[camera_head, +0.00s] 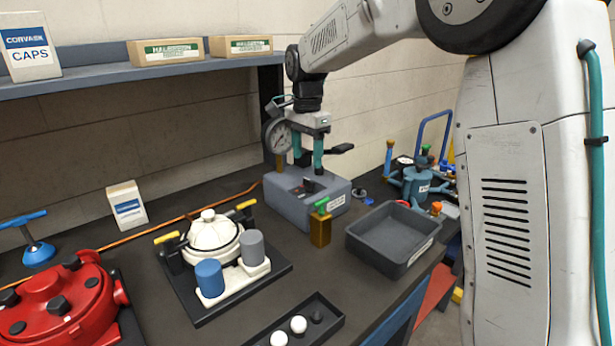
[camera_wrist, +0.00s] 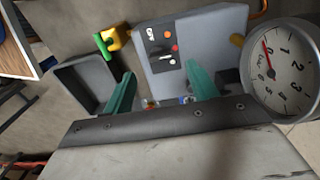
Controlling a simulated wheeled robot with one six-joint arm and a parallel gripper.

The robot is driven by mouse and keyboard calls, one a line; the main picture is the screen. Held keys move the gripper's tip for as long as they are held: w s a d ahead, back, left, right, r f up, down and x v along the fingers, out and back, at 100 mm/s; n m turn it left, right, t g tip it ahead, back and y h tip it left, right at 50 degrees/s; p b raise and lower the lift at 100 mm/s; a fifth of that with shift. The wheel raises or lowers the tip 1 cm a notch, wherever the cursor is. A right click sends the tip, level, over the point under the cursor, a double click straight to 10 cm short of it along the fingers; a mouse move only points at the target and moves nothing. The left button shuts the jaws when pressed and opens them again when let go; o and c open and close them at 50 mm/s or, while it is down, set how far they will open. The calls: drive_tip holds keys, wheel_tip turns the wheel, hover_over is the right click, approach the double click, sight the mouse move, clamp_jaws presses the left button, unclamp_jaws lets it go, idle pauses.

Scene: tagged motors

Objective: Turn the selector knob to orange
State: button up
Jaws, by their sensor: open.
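The grey-blue control box (camera_head: 285,203) stands on the bench, and it fills the upper middle of the wrist view (camera_wrist: 213,35). Its top carries a dark panel (camera_wrist: 154,42) with small orange, red and white marks. A small dark part, probably the selector knob (camera_head: 308,185), shows on the box; its pointing direction is too small to tell. My gripper (camera_head: 308,167) has teal fingers, open and empty, just above the box. In the wrist view the fingers straddle the panel's near end, and the right finger hides part of the box.
A round gauge (camera_head: 278,136) stands close behind my gripper. A brass block with a green handle (camera_head: 320,228) and a grey tray (camera_head: 390,240) are in front and to the right. A white-lidded pot (camera_head: 212,235) sits to the left. A shelf (camera_head: 95,83) runs above.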

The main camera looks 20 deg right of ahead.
sight(307, 180)
wheel_tip(307, 180, down, 7)
drive_tip(key=shift+r, duration=0.15)
drive_tip(key=c, duration=1)
